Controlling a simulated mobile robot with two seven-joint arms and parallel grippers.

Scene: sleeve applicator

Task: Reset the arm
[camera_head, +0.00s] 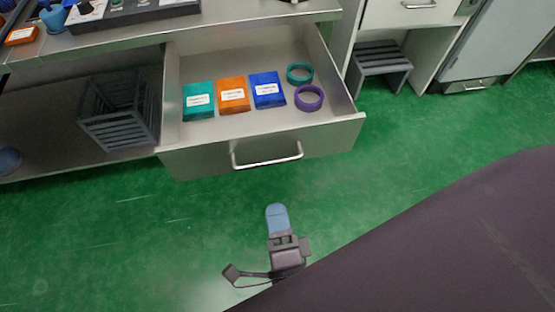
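My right gripper (278,218) hangs over the green floor in front of the open drawer, apart from the drawer and its handle. Only one bluish finger pad shows, so I cannot tell whether it is open or shut; nothing is visibly held. My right arm fills the lower right of the view as a large dark shape. My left gripper is not in view.
The open drawer (262,152) holds teal (198,101), orange (233,95) and blue (267,90) labelled packets, plus teal (300,74) and purple (309,98) rings. A dark crate (118,112) stands on the shelf left. The floor (120,240) before the drawer is clear.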

